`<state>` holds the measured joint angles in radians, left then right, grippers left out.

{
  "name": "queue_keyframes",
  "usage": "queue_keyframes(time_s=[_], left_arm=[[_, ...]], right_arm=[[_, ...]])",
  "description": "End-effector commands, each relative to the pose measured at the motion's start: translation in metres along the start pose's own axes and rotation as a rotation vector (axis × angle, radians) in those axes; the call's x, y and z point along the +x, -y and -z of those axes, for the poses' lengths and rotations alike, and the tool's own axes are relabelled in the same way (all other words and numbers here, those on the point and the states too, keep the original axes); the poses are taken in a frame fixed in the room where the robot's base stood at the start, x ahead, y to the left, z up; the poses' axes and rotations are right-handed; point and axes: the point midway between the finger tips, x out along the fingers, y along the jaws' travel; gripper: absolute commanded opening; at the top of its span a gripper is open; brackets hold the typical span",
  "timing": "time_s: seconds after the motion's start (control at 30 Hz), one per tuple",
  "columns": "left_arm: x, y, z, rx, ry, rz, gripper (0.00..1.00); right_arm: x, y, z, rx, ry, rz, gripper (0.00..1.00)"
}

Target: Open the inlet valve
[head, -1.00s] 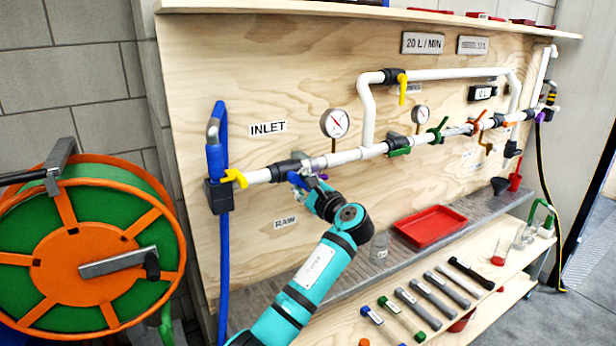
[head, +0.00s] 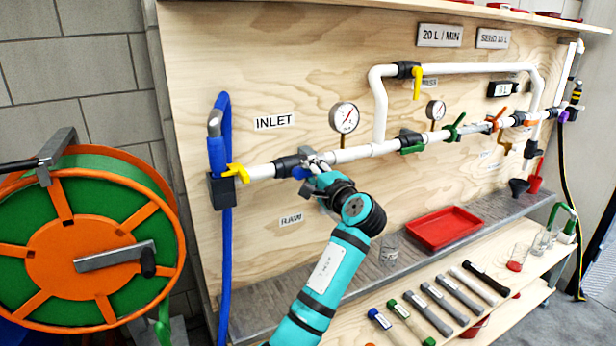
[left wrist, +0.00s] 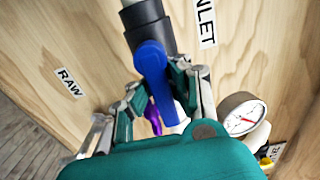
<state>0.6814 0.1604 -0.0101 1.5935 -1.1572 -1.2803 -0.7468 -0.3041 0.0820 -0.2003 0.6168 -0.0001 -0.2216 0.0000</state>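The INLET label (head: 274,121) is on the plywood board above a white pipe. Below it a blue valve handle (head: 300,172) hangs at a black fitting; a yellow handle (head: 236,172) sits further left by the blue hose. Which one is the inlet valve is not marked beyond the label. My left gripper (head: 311,168) is at the blue handle. In the left wrist view the blue handle (left wrist: 153,68) reaches down between the open fingers of my left gripper (left wrist: 160,100), closer to the right finger. Contact is unclear. My right gripper is out of view.
A pressure gauge (head: 344,117) stands on the pipe to the right of my gripper. A red tray (head: 443,228) and a glass jar (head: 389,250) are on the shelf below. A hose reel (head: 85,250) stands at left. The board around the RAW label (head: 291,220) is bare.

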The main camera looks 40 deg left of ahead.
Motion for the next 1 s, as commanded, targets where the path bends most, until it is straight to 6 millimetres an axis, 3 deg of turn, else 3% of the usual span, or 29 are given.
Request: queue_keyframes(time_s=[0.03, 0.57, 0.6, 0.83, 1.0], left_arm=[[-0.0049, -0.0118, 0.0036, -0.006, -0.006, -0.022, 0.0], [-0.0048, -0.0106, 0.0037, -0.026, -0.006, -0.022, 0.0], [-0.0049, -0.0107, 0.0037, -0.026, -0.006, -0.022, 0.1], [-0.0038, -0.008, 0.0027, -0.025, -0.004, -0.018, 0.4], [-0.0025, -0.0057, 0.0015, -0.025, -0.001, -0.014, 0.41]], right_arm=[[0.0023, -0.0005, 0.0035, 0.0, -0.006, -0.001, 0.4], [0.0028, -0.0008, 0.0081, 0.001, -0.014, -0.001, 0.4], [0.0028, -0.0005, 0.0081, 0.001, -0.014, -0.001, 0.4], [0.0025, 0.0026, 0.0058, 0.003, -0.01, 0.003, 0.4], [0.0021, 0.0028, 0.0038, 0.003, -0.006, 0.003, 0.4]])
